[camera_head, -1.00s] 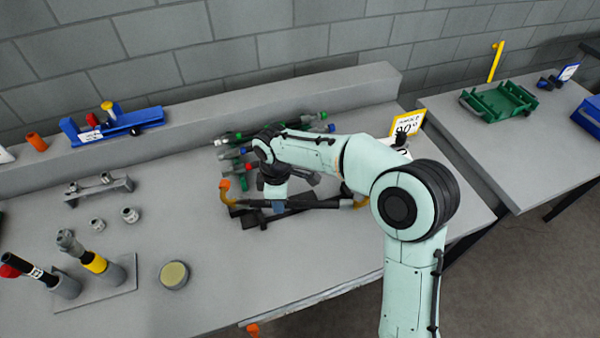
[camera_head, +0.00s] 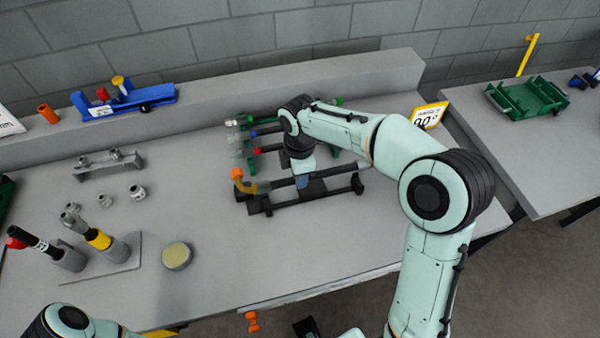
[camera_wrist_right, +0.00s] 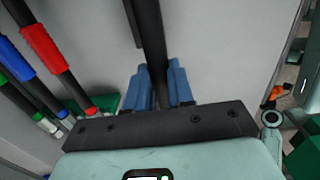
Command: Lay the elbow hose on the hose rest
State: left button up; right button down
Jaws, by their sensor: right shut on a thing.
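The elbow hose (camera_head: 330,176) is a dark tube with an orange elbow (camera_head: 240,178) at its left end. My right gripper (camera_head: 303,181) is shut on the tube along its length. In the right wrist view the black tube (camera_wrist_right: 149,40) runs between the blue fingertips (camera_wrist_right: 160,88). The hose rest (camera_head: 318,199) is a low black frame on the bench, right under and in front of the hose. Whether the hose touches it I cannot tell. My left gripper is out of view; only part of the left arm shows at the bottom left.
Several other hoses with coloured ends (camera_head: 240,140) lie in a green rack behind, partly hidden by my right arm. A yellow-framed sign (camera_head: 429,115) stands to the right. A round puck (camera_head: 177,256) and upright tools (camera_head: 105,243) are at the left.

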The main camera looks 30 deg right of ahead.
jog(key=shift+f+b, duration=1.65)
jog(key=shift+f, duration=1.5)
jog(key=shift+f, duration=0.1)
jog(key=c, duration=0.9)
grip_release()
notch_tip(320, 180, up, 13)
jog(key=p, duration=0.2)
jog(key=shift+r+p, duration=0.2)
jog(key=shift+p, duration=0.1)
